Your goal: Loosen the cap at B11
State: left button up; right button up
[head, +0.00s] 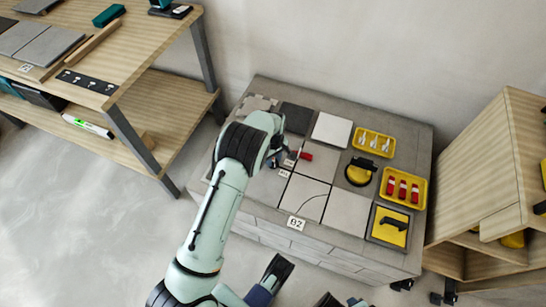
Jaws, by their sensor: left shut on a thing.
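A small red piece (306,155), which looks like a cap, shows between the tiles of the low grey platform (315,252). My left gripper (287,158) is down at the tiles, just left of the red piece, and is shut on it as far as the view shows. My arm and hand hide part of the fingers and the contact. My right gripper cannot be made out.
A yellow tray of white pieces (373,142), a yellow tray of red pieces (404,188), a round yellow-and-black tool (359,173) and a yellow pad with a black handle (391,228) lie at the platform's right. A wooden bench (150,40) stands left, a wooden cabinet (475,170) right.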

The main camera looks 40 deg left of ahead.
pick_arm(q)
jog(key=n+p, duration=0.1)
jog(key=n, duration=1.1)
jog(key=shift+n+p, duration=0.35)
jog(key=shift+n, duration=0.05)
jog(key=n, duration=0.9)
jog(key=shift+n+p, duration=0.35)
jog(key=shift+n, duration=1.75)
pick_arm(e)
jog(key=shift+g+y, duration=0.3)
jog(key=shift+g, duration=0.3)
jog(key=shift+s+a+r, duration=0.35)
jog(key=shift+s+r, duration=0.1)
jog(key=shift+s, duration=0.2)
jog(key=shift+s+a+r, duration=0.35)
jog(key=shift+s+r, duration=0.15)
jog(key=shift+s, duration=0.15)
jog(key=shift+s+a+r, duration=0.35)
jog(key=shift+s+r, duration=0.1)
jog(key=shift+s, duration=0.2)
pick_arm(q)
jog(key=o, duration=1.1)
jog(key=shift+c, duration=0.2)
